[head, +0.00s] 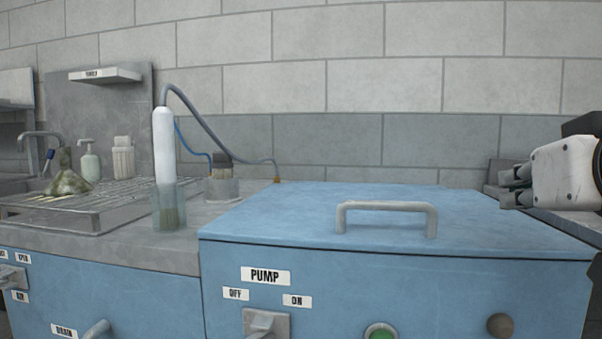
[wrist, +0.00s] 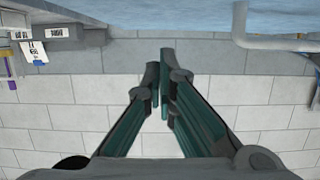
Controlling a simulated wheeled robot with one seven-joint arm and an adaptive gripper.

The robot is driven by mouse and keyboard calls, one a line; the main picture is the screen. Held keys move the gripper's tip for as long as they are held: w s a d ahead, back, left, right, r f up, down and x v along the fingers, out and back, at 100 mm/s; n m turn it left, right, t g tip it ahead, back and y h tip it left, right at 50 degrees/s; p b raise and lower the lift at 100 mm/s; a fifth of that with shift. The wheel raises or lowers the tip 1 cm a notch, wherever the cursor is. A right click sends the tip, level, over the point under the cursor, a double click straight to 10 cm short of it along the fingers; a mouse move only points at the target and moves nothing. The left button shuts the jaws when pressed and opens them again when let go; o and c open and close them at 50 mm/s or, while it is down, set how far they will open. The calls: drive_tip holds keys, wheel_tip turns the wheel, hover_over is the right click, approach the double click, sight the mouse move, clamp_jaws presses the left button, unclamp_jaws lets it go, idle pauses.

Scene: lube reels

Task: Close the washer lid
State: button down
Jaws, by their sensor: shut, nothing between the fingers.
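The washer lid (head: 290,212) is a flat blue panel with a grey bar handle (head: 388,207) near its front edge. In the head view it lies down over the blue washer cabinet (head: 345,285), and no gap shows along its front. My gripper (head: 512,187) is at the right, above the lid's right side, pointing left. In the wrist view my gripper (wrist: 163,58) is shut with its dark fingertips together and nothing between them. The blue lid surface (wrist: 180,12) and the handle (wrist: 275,42) show along the top of that view.
Left of the washer is a counter with a metal draining grate (head: 90,205), a soap bottle (head: 91,163) and a clear cup with a brush and white handle (head: 165,160). A hose runs behind. A block wall (head: 400,90) stands at the back. The air above the lid is clear.

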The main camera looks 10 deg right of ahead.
drive_tip(key=shift+s+f+b, duration=0.15)
drive_tip(key=shift+f+b, duration=0.3)
drive_tip(key=shift+f, duration=0.4)
drive_tip(key=shift+s+a, duration=0.1)
drive_tip(key=v, duration=1.1)
drive_tip(key=a+f+n+g+y, duration=0.15)
drive_tip(key=f+g, duration=0.25)
drive_tip(key=f, duration=0.5)
drive_tip(key=a+f+n+g+y, duration=0.1)
drive_tip(key=a+f+g+y, duration=0.15)
drive_tip(key=f, duration=0.55)
drive_tip(key=s+a+f+g+p, duration=0.2)
drive_tip(key=s+a+f+g, duration=0.1)
drive_tip(key=s+f+g, duration=0.5)
wheel_tip(320, 180, up, 38)
drive_tip(key=w+n+t+p, duration=0.1)
drive_tip(key=t+p, duration=0.3)
drive_tip(key=p, duration=3.3)
drive_tip(key=shift+w+t+y, duration=0.3)
drive_tip(key=shift+w+t, duration=0.05)
drive_tip(key=shift+w, duration=0.05)
